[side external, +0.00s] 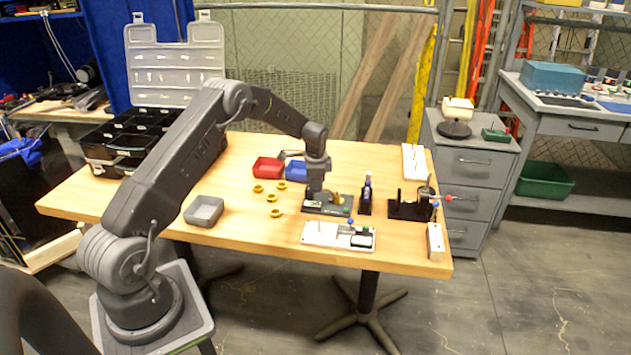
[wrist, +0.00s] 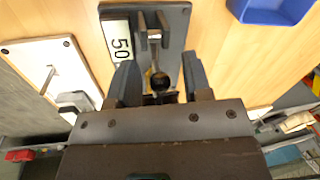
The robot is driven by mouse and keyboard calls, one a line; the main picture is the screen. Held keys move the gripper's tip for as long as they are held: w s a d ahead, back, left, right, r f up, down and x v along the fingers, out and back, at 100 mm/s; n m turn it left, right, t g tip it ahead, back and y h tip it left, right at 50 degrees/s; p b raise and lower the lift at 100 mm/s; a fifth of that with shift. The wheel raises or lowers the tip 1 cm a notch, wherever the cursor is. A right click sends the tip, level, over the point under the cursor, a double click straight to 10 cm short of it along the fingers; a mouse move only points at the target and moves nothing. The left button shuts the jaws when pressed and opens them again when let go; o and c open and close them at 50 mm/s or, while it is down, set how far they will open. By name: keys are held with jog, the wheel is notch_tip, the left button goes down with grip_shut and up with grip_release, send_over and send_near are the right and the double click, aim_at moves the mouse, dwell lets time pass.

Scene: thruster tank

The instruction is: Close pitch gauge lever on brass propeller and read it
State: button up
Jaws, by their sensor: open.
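A dark fixture (side external: 345,210) stands near the middle of the table, below my gripper (side external: 316,192). A lever with a black ball knob (wrist: 160,82) points from the fixture toward my wrist. My gripper (wrist: 160,85) is open, one finger on each side of the knob; I cannot tell whether either touches it. A small brass-coloured part (side external: 337,197) shows on the fixture; I cannot tell whether it is the propeller. No gauge reading is visible.
A white board (side external: 318,233) with a blue knob lies in front. A black stand (side external: 366,205) and another black fixture (side external: 405,209) stand to the right.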

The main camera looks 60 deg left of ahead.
jog(key=shift+c, duration=0.3)
grip_shut()
dwell(0.3)
